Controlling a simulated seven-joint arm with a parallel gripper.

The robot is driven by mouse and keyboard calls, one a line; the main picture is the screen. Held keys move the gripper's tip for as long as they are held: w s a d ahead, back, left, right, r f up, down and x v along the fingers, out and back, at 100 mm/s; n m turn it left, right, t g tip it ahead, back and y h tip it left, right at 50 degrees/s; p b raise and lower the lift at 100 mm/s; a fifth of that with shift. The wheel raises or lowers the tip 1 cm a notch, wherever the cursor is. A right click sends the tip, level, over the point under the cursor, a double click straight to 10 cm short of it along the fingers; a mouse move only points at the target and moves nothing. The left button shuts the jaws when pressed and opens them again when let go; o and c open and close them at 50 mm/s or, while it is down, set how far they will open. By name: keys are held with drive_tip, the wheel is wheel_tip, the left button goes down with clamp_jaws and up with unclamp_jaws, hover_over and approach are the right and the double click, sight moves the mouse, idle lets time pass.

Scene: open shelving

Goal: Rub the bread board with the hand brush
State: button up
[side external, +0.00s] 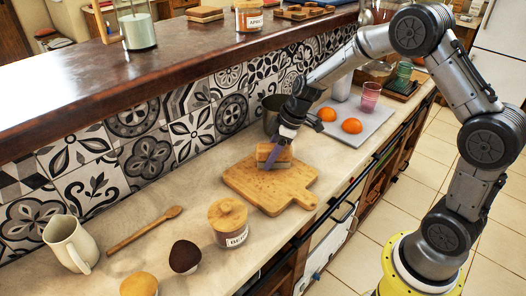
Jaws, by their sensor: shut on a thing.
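The bread board (285,197) is a light wooden board with a handle, lying flat on the counter in the middle of the side external view. The hand brush (273,153) is a small block with a wooden top and a paler grey lower part. It stands at the back part of the board and seems to touch it, though the contact is hard to make out. My gripper (272,155) comes down from the upper right and is shut on the brush.
Left of the board are a lidded jar (228,226), a dark round item (185,257), a wooden spoon (145,231) and a cream pitcher (70,243). Right of it, a grey tray (358,115) carries oranges (351,126) and a pink glass (370,97). A tiled wall (150,135) rises behind.

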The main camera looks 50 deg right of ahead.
drive_tip(key=shift+s, duration=4.2)
drive_tip(key=shift+w+a, duration=0.1)
drive_tip(key=shift+a, duration=0.85)
drive_tip(key=shift+w+d, duration=0.15)
drive_tip(key=shift+w, duration=6.75)
drive_tip(key=shift+a, duration=0.8)
approach(270, 191)
drive_tip(key=shift+w+d+f, duration=0.25)
drive_tip(key=shift+w+f, duration=0.05)
drive_tip(key=shift+f, duration=0.65)
drive_tip(key=shift+w+d+f, duration=0.2)
drive_tip(key=shift+w+f, duration=0.1)
drive_tip(key=shift+f, duration=0.65)
drive_tip(key=shift+w+d+f, duration=0.25)
drive_tip(key=shift+w+f, duration=0.05)
drive_tip(key=shift+f, duration=0.65)
drive_tip(key=shift+s+a, duration=0.15)
drive_tip(key=shift+s, duration=0.05)
drive_tip(key=shift+w+a, duration=0.2)
drive_tip(key=shift+a, duration=0.5)
drive_tip(key=shift+w, duration=6.4)
drive_tip(key=shift+w+a, duration=0.35)
drive_tip(key=shift+a, duration=0.35)
drive_tip(key=shift+s, duration=6.75)
drive_tip(key=shift+s+r, duration=0.15)
drive_tip(key=shift+r, duration=0.05)
wheel_tip(270, 191, up, 8)
